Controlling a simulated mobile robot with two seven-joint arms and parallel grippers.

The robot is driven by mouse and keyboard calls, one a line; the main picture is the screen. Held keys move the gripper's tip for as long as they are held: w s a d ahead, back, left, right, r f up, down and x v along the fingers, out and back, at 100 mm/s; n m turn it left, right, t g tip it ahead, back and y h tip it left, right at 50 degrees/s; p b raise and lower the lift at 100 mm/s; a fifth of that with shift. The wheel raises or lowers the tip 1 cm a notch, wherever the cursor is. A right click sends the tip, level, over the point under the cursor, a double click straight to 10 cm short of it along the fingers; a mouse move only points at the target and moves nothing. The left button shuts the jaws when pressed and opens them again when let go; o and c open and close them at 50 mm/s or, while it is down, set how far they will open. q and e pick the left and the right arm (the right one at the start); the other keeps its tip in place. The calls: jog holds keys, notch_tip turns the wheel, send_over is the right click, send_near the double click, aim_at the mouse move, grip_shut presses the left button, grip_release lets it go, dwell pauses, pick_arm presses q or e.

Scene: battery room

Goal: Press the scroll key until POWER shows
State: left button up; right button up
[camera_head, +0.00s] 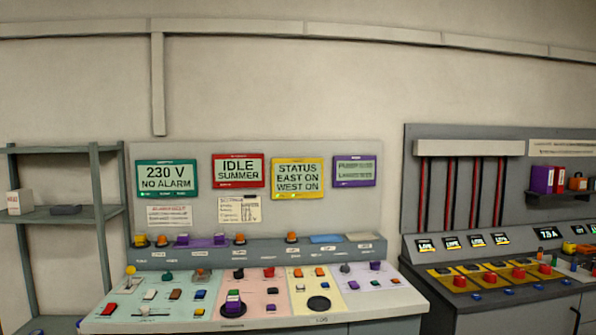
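A control desk (217,328) stands at the lower middle, with buttons and knobs on green, pink, yellow and lilac panels. Their labels are too small to read, so I cannot tell which one is the scroll key. Four displays hang above. The green-framed display (167,178) reads "230 V NO ALARM". The red-framed display (238,171) reads "IDLE SUMMER". The yellow-framed display (297,178) reads "STATUS EAST ON WEST ON". The purple-framed display (354,171) has two dim lines I cannot read surely. POWER is not legible on any display. Neither gripper is in view.
A second console (464,301) with red knobs on yellow plates stands at the right, below hanging red and black cables (475,190). Paper notices hang under the displays.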

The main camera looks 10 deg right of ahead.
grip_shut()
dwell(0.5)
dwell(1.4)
